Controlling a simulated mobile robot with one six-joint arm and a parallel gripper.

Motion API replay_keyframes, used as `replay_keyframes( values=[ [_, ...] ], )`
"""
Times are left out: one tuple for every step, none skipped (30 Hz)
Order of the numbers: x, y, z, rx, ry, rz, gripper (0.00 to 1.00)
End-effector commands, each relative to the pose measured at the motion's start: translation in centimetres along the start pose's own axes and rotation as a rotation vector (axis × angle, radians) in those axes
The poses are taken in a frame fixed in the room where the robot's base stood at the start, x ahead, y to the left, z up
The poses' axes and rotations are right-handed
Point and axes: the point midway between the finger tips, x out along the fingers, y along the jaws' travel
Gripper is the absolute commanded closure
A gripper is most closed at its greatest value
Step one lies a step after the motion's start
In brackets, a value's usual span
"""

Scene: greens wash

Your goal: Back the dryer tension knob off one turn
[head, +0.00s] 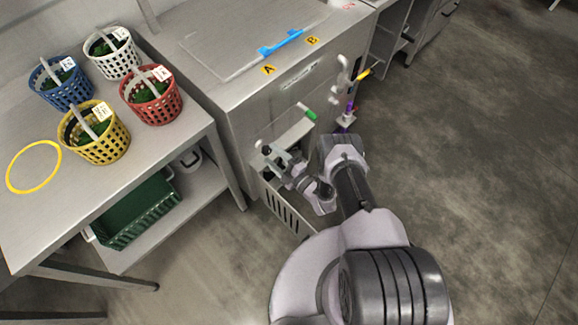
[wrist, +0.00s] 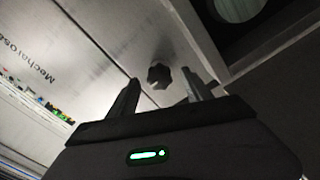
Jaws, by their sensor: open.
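A dark lobed knob (wrist: 159,74) stands on a pale metal panel in the wrist view. My gripper (wrist: 161,79) is open, with one finger on the left of the knob and one on the right. I see no finger clearly touching it, and the remaining depth cannot be told. In the head view my gripper (head: 268,160) is low at the front of the steel cabinet (head: 245,120). The knob cannot be made out there.
Blue (head: 62,88), white (head: 112,55), red (head: 152,97) and yellow (head: 96,135) baskets of greens stand on the steel table at left. A green crate (head: 135,215) sits below. Valve handles (head: 345,75) jut from the cabinet's right side. Floor at right is clear.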

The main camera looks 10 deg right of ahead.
Motion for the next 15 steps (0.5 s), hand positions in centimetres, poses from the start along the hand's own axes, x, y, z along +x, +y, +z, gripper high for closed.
replay_keyframes(
  values=[
    [-1.4,0.4,0.0,0.003,-0.007,0.000,0.42],
    [-2.2,0.5,-0.1,0.003,-0.006,0.000,0.42],
    [-3.4,0.5,-0.1,0.003,-0.007,0.000,0.42],
    [-4.2,0.5,-0.1,0.002,-0.007,0.001,0.42],
    [-5.1,0.5,0.0,0.002,-0.007,0.001,0.42],
    [-6.2,0.5,0.0,0.004,-0.008,0.001,0.42],
    [-7.0,0.4,0.0,0.004,-0.009,0.001,0.42],
    [-7.9,0.3,0.1,0.003,-0.008,0.001,0.42],
    [-8.9,0.3,0.0,0.003,-0.008,0.002,0.42],
    [-9.7,0.2,0.1,0.002,-0.007,0.002,0.42],
    [-10.4,0.1,0.2,0.003,-0.007,0.002,0.42],
    [-11.3,0.0,0.2,0.002,-0.007,0.002,0.42],
    [-11.9,0.0,0.1,0.003,-0.006,0.002,0.42],
    [-12.5,0.0,0.2,0.002,-0.007,0.003,0.42],
    [-13.1,0.0,0.2,0.002,-0.007,0.002,0.42]
  ],
)
